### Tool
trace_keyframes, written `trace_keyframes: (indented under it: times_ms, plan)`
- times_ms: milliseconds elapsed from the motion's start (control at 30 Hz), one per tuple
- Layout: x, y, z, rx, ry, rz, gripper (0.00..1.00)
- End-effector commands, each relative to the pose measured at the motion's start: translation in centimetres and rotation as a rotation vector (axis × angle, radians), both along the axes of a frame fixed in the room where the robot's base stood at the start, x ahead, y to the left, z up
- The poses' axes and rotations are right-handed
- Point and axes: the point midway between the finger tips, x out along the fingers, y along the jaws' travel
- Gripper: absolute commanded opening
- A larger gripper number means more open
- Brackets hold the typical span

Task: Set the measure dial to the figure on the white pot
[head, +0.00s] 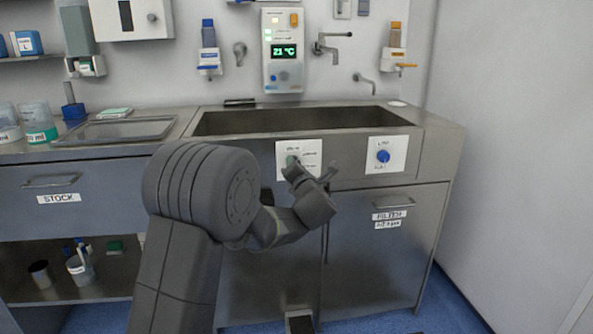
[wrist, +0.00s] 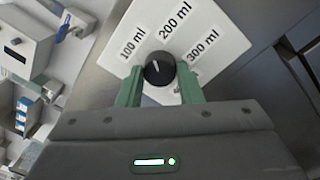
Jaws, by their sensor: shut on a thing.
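The measure dial (wrist: 158,70) is a round black knob on a white plate marked 100 ml, 200 ml and 300 ml. Its white pointer line leans up and left in the wrist view, between the 100 ml and 200 ml marks. My gripper (wrist: 160,82) has its green fingers closed on either side of the knob. In the head view my gripper (head: 308,176) is at the white plate (head: 312,150) on the sink front and partly covers it. Pots with ml labels, one teal-based (head: 39,122) and a paler one (head: 8,124), stand at far left; their figures are not readable.
A second white plate with a blue knob (head: 383,156) is to the right. Above the sink (head: 280,121) hang a panel reading 21 °C (head: 283,50) and taps. A STOCK drawer (head: 58,190) is at left, with cups (head: 80,267) on the shelf below.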

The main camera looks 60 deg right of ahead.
Motion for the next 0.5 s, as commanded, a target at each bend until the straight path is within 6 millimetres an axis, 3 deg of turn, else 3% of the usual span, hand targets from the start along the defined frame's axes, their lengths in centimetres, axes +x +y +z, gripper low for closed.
trace_keyframes:
  times_ms: [500]
  plan:
    - [0.14,0.13,-0.03,0.336,-0.359,0.002,0.1]
